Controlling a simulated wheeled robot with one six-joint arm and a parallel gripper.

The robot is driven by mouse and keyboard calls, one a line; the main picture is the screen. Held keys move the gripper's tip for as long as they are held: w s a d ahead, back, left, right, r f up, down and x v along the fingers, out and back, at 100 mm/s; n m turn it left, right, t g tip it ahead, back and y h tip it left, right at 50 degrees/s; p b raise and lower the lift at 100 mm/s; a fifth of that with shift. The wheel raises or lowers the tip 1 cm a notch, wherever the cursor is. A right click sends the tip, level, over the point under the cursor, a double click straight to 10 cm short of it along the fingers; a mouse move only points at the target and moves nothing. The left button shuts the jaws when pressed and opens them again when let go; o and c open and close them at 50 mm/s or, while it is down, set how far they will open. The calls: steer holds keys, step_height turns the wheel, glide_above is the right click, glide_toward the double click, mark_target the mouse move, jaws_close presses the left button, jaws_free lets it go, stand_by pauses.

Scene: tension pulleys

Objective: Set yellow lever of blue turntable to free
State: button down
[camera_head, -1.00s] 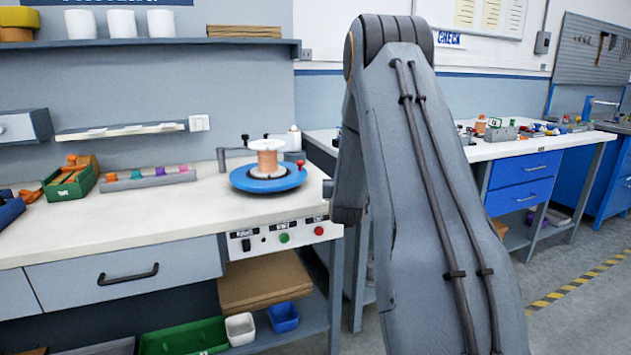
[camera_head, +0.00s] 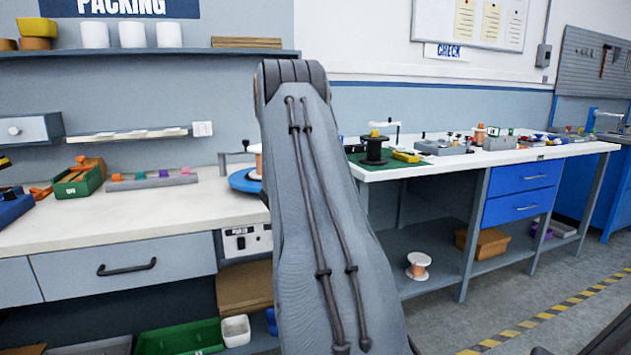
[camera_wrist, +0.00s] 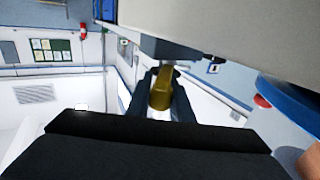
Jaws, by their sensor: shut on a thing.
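The blue turntable (camera_head: 243,181) is on the white workbench in the head view, mostly hidden behind my arm. A slice of the copper-coloured spool (camera_head: 256,160) shows on it. In the wrist view the turntable's blue rim (camera_wrist: 292,100) is at the right, with a red knob (camera_wrist: 262,101) and part of the spool (camera_wrist: 309,162). The yellow lever (camera_wrist: 161,92) is between the two dark fingers of my gripper (camera_wrist: 162,88), which is shut on it. The lever's root and its set position cannot be made out. My gripper is hidden in the head view.
A control panel (camera_head: 246,242) is on the bench front below the turntable, partly covered by my arm. A green bin (camera_head: 80,178) and a grey holder (camera_head: 152,179) stand left on the bench. A second bench (camera_head: 450,158) with tools stands at the right.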

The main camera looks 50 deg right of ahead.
steer(key=shift+s+d+r, duration=0.1)
stand_by(0.3)
steer(key=c, duration=1.6)
jaws_free()
steer(key=shift+d+g, duration=0.1)
steer(key=shift+g, duration=0.2)
steer(key=shift+a, duration=0.3)
steer(key=a, duration=0.7)
steer(key=shift+w+a, duration=0.2)
steer(key=shift+w, duration=0.05)
